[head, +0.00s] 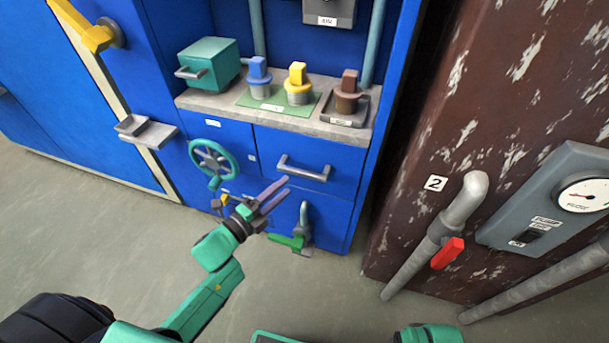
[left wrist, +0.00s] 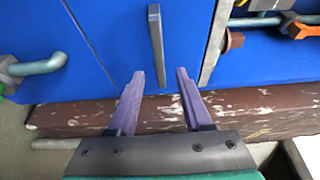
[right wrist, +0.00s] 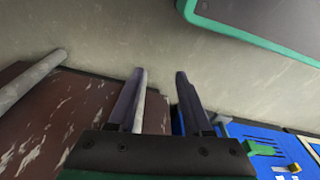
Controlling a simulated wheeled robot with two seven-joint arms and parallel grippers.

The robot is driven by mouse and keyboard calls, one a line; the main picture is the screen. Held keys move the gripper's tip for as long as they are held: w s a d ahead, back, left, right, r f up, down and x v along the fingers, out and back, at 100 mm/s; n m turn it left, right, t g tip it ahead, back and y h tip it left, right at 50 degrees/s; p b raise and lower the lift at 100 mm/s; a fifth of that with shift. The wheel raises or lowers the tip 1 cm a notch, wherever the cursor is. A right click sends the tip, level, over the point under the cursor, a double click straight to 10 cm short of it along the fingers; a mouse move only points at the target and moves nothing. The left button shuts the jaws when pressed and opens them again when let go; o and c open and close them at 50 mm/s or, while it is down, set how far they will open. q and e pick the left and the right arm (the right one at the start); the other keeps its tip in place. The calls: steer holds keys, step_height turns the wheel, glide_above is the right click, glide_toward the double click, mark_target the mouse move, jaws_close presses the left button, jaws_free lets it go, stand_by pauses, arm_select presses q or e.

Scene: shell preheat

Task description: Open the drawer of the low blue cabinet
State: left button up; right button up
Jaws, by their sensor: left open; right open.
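The low blue cabinet (head: 240,135) stands under a grey counter at the centre of the head view. Its drawer (head: 330,180) appears shut, with a grey bar handle (head: 304,169) across the front. My left gripper (head: 284,187) is open and empty, just below and left of the handle. In the left wrist view, the handle (left wrist: 156,45) lies beyond the fingertips (left wrist: 160,74), roughly in line with the gap between them and not gripped. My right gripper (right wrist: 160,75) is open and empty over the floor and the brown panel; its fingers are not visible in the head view.
A teal handwheel (head: 214,160) is left of the drawer, and a green-handled valve (head: 300,235) is below it. A teal box (head: 208,63) and several coloured knobbed pieces stand on the counter (head: 225,101). A rusty brown panel with pipes (head: 430,245) rises at right.

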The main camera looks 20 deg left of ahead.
mark_target(300, 175)
arm_select(q)
steer(key=b+x, duration=0.1)
steer(key=x, duration=0.7)
steer(key=shift+f, duration=0.1)
jaws_close()
arm_select(e)
steer(key=r, duration=0.2)
steer(key=shift+w+a+r, duration=0.25)
steer(key=shift+w+r, duration=0.05)
steer(key=shift+w, duration=0.05)
stand_by(0.4)
